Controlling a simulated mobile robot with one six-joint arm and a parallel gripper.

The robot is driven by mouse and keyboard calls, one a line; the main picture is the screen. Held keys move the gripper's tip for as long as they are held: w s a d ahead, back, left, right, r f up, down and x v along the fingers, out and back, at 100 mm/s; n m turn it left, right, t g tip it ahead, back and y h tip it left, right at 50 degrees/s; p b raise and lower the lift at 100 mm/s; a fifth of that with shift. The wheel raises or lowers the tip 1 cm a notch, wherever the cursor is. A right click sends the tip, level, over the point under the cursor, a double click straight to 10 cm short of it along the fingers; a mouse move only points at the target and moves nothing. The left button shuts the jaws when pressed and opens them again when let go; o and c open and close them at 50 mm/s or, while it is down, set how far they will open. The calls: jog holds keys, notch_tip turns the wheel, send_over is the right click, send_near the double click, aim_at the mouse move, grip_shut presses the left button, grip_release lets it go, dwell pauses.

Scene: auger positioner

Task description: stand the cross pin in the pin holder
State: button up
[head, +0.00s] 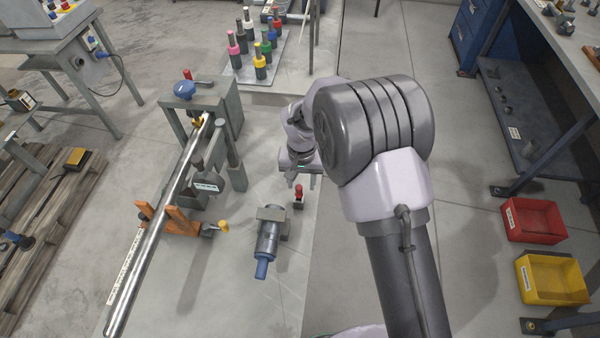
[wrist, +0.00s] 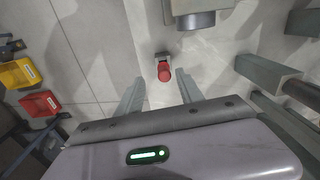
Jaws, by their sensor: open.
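A red-knobbed pin, which looks like the cross pin (head: 299,189), stands upright at a small dark block, which looks like the pin holder (head: 298,204), on the grey plate. In the wrist view the red knob (wrist: 164,72) shows between and just beyond my fingertips, with part of the small block (wrist: 162,55) behind it. How deep the pin sits is hidden. My gripper (head: 302,182) is open, points down and is empty above the red knob; its two fingers also show in the wrist view (wrist: 160,78). I see a gap between fingers and knob.
A dark cylinder with a blue end (head: 266,240) lies left of the pin. A long steel shaft (head: 150,235) rests on an orange stand (head: 175,220) further left. Several coloured-handled tools (head: 257,50) stand behind. Red (head: 535,220) and yellow bins (head: 552,279) are at right.

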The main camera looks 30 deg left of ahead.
jog(key=r+p, duration=0.3)
jog(key=r, duration=0.1)
jog(key=r+p, duration=0.2)
jog(key=shift+s+r+p, duration=0.2)
jog(key=shift+s+p, duration=0.1)
jog(key=shift+s, duration=0.05)
jog(key=shift+w+a+r, duration=0.1)
jog(key=shift+a+r, duration=0.05)
jog(key=shift+r, duration=0.15)
jog(key=shift+a, duration=0.1)
